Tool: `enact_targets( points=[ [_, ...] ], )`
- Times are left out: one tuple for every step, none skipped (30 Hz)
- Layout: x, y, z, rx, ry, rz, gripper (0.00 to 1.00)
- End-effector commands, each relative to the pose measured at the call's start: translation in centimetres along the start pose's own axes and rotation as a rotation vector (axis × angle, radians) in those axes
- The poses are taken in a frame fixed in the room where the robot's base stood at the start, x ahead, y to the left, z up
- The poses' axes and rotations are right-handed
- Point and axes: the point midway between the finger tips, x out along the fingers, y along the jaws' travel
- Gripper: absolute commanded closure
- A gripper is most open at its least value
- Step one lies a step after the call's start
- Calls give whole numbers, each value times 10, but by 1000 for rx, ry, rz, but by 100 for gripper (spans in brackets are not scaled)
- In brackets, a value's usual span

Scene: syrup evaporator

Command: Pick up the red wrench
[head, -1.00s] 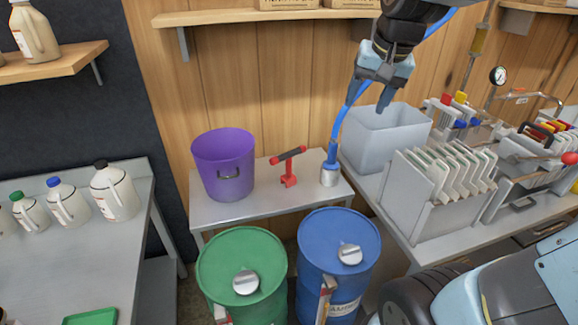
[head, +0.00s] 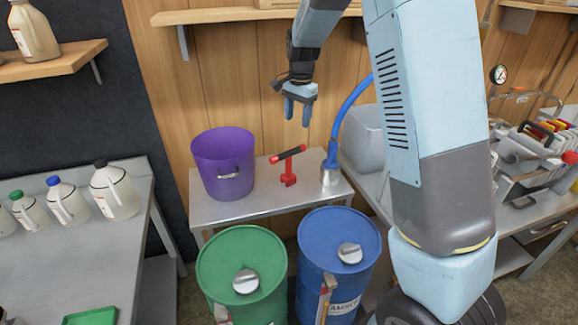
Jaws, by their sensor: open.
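The red wrench (head: 289,169) stands on the small metal table (head: 252,206) against the wood wall. It has a red upright body and a dark grip across its top with red ends. My gripper (head: 297,120) is open and empty, fingers pointing down. In the picture it shows just above the wrench, apart from it. How far it is from the wrench in depth is hard to tell.
A purple bucket (head: 223,165) stands left of the wrench. A blue hose (head: 350,106) with a metal end (head: 330,176) stands close on its right. Green (head: 240,268) and blue (head: 338,250) drums stand in front. A grey bin (head: 366,138) is partly hidden behind my arm.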

Motion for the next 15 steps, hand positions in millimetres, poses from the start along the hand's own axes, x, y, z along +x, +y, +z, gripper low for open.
enact_targets(
  points=[
    [13,-10,-1,16,1,16,41],
    [19,-14,-1,26,1,23,41],
    [26,-20,-2,38,2,30,41],
    [31,-23,-2,47,3,36,41],
    [34,-26,-2,53,4,41,41],
    [39,-30,-2,61,6,46,41],
    [42,-32,-2,67,7,49,41],
    [44,-34,-3,71,8,51,41],
    [47,-35,-3,75,8,54,41],
    [49,-36,-3,78,8,56,41],
    [51,-36,-3,79,8,58,41],
    [55,-36,-3,81,8,59,41],
    [58,-36,-3,81,8,59,41],
    [62,-36,-3,82,8,59,41],
    [68,-36,-3,82,8,59,41]
  ],
)
